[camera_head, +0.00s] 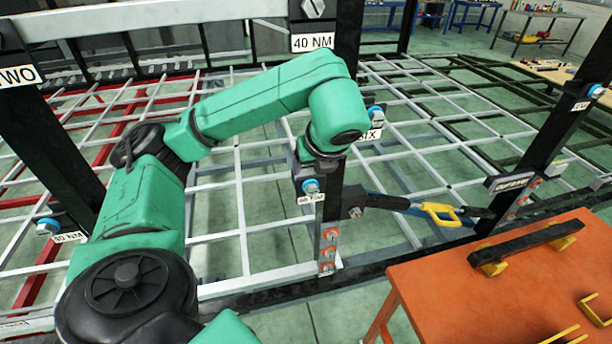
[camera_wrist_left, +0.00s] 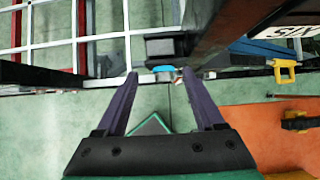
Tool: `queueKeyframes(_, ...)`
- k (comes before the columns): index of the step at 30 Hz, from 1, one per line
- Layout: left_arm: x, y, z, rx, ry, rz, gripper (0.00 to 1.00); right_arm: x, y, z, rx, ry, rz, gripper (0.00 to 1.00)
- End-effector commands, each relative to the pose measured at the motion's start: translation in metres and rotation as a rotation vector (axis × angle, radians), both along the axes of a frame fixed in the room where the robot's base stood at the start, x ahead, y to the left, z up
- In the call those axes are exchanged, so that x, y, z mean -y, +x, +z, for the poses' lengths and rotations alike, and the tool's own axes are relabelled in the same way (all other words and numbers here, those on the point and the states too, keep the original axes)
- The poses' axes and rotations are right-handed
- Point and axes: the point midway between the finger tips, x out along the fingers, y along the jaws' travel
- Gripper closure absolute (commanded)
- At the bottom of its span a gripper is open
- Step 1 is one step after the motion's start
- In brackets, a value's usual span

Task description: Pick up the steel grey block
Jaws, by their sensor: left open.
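My left gripper shows in the left wrist view (camera_wrist_left: 159,74) with its two purple-grey fingers apart and nothing between them. In the head view its arm reaches down beside a dark upright post, and I cannot make out the fingers. A dark grey block (camera_wrist_left: 165,47) lies just beyond the fingertips in the left wrist view, above a blue-capped fitting (camera_wrist_left: 164,70). I cannot tell for sure whether it is the steel grey block. The blue-capped fitting (camera_head: 311,186) on the post in the head view may be the same one. My right gripper is in neither view.
An orange table (camera_head: 440,290) at the lower right carries a black bar (camera_head: 525,247) on yellow supports. A yellow-handled tool (camera_head: 440,213) lies between the posts. A dark post (camera_head: 545,140) stands at the right. White chassis bars (camera_head: 240,200) spread behind the arm.

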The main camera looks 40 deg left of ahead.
Motion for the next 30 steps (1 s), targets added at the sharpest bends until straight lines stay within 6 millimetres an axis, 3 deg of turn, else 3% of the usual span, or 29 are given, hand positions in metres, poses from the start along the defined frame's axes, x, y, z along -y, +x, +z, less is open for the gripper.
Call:
queueKeyframes(1, -0.006, 0.003, -0.021, -0.005, -0.002, 0.004, 0.3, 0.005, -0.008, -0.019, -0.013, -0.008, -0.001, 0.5)
queueKeyframes(5, -0.013, 0.009, -0.029, -0.003, -0.002, 0.001, 0.3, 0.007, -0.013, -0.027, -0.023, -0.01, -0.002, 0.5)
queueKeyframes(9, -0.022, 0.016, -0.046, -0.005, -0.002, 0.001, 0.3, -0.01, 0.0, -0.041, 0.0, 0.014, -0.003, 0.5)
queueKeyframes(13, -0.035, 0.025, -0.055, -0.006, 0.002, 0.002, 0.3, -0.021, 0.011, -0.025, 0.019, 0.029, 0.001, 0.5)
queueKeyframes(21, -0.038, 0.029, -0.066, -0.001, -0.001, -0.001, 0.3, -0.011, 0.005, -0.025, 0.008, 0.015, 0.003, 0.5)
queueKeyframes(23, -0.038, 0.028, -0.066, -0.001, -0.001, -0.001, 0.49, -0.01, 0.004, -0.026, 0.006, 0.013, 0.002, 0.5)
queueKeyframes(27, -0.038, 0.028, -0.066, -0.001, -0.001, -0.001, 0.99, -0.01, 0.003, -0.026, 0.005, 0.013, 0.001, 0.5)
queueKeyframes(30, -0.038, 0.028, -0.066, -0.001, -0.001, -0.001, 0.99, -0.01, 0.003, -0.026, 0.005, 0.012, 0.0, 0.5)
